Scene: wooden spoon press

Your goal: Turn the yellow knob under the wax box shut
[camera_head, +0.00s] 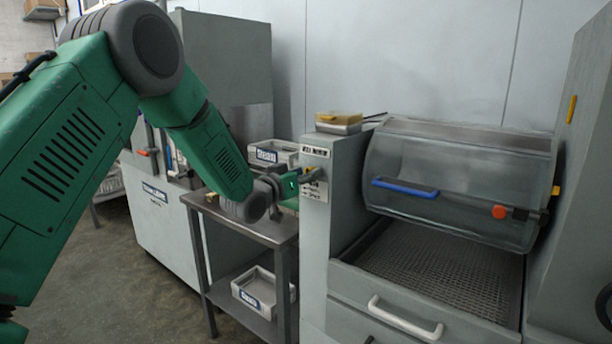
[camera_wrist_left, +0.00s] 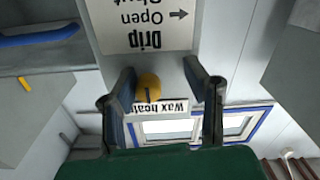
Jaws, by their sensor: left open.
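The yellow knob (camera_wrist_left: 148,87) shows in the left wrist view, with a dark line across its face. It lies between the open fingers of my left gripper (camera_wrist_left: 162,82), nearer the picture's left finger; I cannot tell if they touch it. A plate reading "Drip", "Open" and an arrow (camera_wrist_left: 147,20) appears upside down above it. In the head view my left gripper (camera_head: 308,177) is at the front of a grey post, and the knob is hidden there. The yellow-topped box (camera_head: 339,122), seemingly the wax box, sits on the post. My right gripper is out of view.
A clear drum (camera_head: 460,170) with a blue handle (camera_head: 405,187) stands right of the post, above a mesh tray (camera_head: 440,270). A steel side table (camera_head: 240,222) stands left of it, with a labelled tray (camera_head: 262,290) on its lower shelf. Floor is free at left.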

